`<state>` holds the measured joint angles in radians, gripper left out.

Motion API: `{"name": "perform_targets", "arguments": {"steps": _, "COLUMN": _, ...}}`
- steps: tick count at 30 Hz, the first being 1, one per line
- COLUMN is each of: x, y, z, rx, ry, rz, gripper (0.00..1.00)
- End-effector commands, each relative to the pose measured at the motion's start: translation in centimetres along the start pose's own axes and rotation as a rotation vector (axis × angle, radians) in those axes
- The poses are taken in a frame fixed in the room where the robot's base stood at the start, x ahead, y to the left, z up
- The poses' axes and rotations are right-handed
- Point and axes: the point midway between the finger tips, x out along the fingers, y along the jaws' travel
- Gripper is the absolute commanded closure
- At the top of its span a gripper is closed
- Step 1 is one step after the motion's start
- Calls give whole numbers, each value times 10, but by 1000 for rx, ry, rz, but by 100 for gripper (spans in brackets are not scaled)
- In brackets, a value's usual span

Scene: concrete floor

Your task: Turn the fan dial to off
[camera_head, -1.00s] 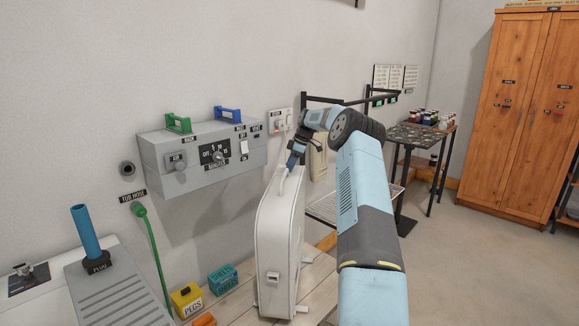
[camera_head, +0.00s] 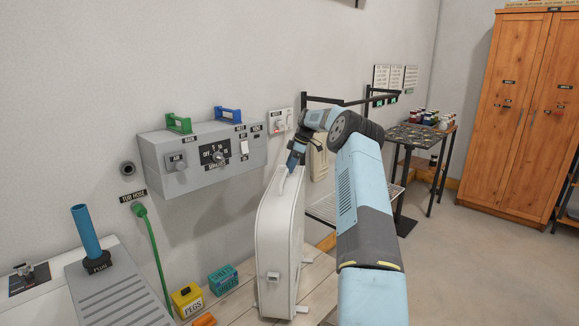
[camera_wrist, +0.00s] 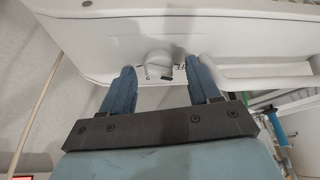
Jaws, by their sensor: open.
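The white box fan (camera_head: 277,245) stands upright on the pale wooden surface beside the wall. Its small white dial (camera_wrist: 158,63) shows in the wrist view, on a white face with dark marks around it. My gripper (camera_head: 292,163) is at the top of the fan in the head view. In the wrist view my gripper (camera_wrist: 160,68) is open, with one blue finger on each side of the dial. Whether the fingers touch the dial cannot be told. The dial cannot be made out in the head view, and its exact setting is unclear.
A white handle (camera_wrist: 250,70) rises right of the dial, close to the right finger. A grey control box (camera_head: 205,158) with knobs hangs on the wall at left. A yellow peg box (camera_head: 187,300) and a teal box (camera_head: 223,279) sit left of the fan.

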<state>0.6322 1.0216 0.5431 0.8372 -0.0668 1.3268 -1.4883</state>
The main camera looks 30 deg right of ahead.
Motion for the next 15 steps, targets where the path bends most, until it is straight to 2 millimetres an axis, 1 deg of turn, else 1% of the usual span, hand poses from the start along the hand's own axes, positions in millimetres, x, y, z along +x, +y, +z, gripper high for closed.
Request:
{"name": "perform_targets", "arguments": {"steps": 5, "x": -1, "y": 0, "z": 0, "rx": 0, "ry": 0, "rz": 0, "gripper": 39}}
{"name": "perform_targets", "arguments": {"steps": 8, "x": -6, "y": 0, "z": 0, "rx": 0, "ry": 0, "rz": 2, "gripper": 39}}
{"name": "perform_targets", "arguments": {"steps": 11, "x": -18, "y": 1, "z": 0, "rx": 1, "ry": 0, "rz": 4, "gripper": 39}}
{"name": "perform_targets", "arguments": {"steps": 15, "x": -43, "y": 0, "z": 0, "rx": 1, "ry": 0, "rz": 3, "gripper": 39}}
